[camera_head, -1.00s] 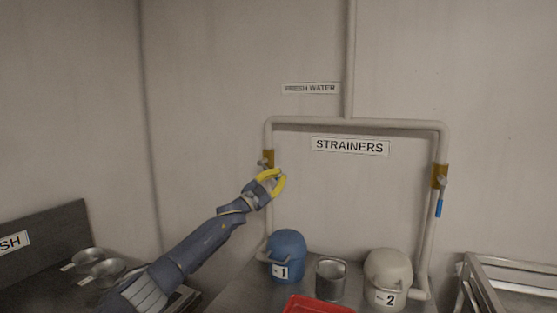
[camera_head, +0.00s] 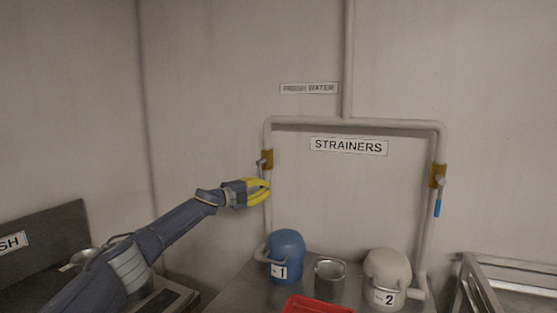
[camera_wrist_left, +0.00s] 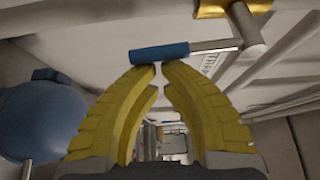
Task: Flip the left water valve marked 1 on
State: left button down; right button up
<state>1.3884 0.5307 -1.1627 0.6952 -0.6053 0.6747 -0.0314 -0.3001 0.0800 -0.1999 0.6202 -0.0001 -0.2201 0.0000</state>
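The left water valve is a brass body (camera_head: 267,158) on the left pipe, above the blue strainer marked 1 (camera_head: 287,255). Its blue lever handle (camera_wrist_left: 160,52) lies across the wrist view on a grey stem, with the brass body (camera_wrist_left: 232,8) at the upper right. In the head view the blue handle cannot be made out. My left gripper (camera_head: 267,191) is just below the valve, beside the pipe. In the wrist view its yellow fingertips (camera_wrist_left: 160,67) nearly meet, with nothing between them, right by the handle; contact cannot be told. My right gripper is not in view.
The right valve (camera_head: 438,175), its blue lever hanging down, is on the right pipe above the cream strainer marked 2 (camera_head: 388,275). A metal pot (camera_head: 330,278) and red tray (camera_head: 315,305) are on the counter.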

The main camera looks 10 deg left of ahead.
pick_arm(q)
jog(key=shift+a+f+m, duration=0.1)
jog(key=shift+a+m, duration=0.2)
jog(key=shift+g, duration=0.3)
